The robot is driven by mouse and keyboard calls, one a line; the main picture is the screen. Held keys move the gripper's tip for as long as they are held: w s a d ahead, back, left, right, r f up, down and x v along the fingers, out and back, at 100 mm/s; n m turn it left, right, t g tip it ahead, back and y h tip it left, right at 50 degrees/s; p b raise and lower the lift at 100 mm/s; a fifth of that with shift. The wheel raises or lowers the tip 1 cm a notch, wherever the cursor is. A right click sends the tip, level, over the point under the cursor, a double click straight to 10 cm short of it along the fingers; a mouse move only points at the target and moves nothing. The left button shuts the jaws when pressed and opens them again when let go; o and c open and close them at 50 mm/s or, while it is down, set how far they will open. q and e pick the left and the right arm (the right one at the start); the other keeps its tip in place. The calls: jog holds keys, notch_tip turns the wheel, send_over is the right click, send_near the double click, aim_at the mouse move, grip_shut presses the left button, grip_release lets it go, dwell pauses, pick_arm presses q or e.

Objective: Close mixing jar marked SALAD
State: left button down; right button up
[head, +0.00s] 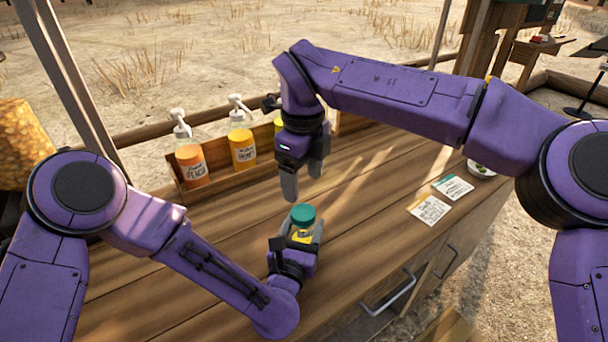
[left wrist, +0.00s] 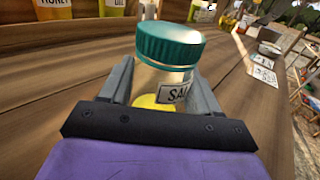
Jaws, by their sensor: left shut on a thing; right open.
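The SALAD jar (left wrist: 176,88) is a clear jar with yellow contents and a white label, of which "SAL" shows in the left wrist view. A teal lid (head: 302,214) sits on its top and looks slightly tilted in the left wrist view; I cannot tell whether it is screwed tight. My left gripper (head: 302,236) is shut around the jar's body and holds it upright at the tabletop. My right gripper (head: 303,184) is open and empty, pointing down above the lid and apart from it. The jar's lower part is hidden by my left gripper in the head view.
A wooden rack at the back holds pump bottles, one orange (head: 192,163) and one yellow (head: 243,149). Two cards, one white (head: 430,209) and one green-topped (head: 453,187), lie right of the jar near a small bowl (head: 481,169). The counter (head: 365,215) between is clear.

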aim_at(303, 211)
notch_tip(303, 211, down, 8)
dwell(0.5)
jog(key=c, duration=1.1)
jog(key=o, duration=1.3)
jog(key=shift+c, duration=0.2)
notch_tip(303, 211, up, 12)
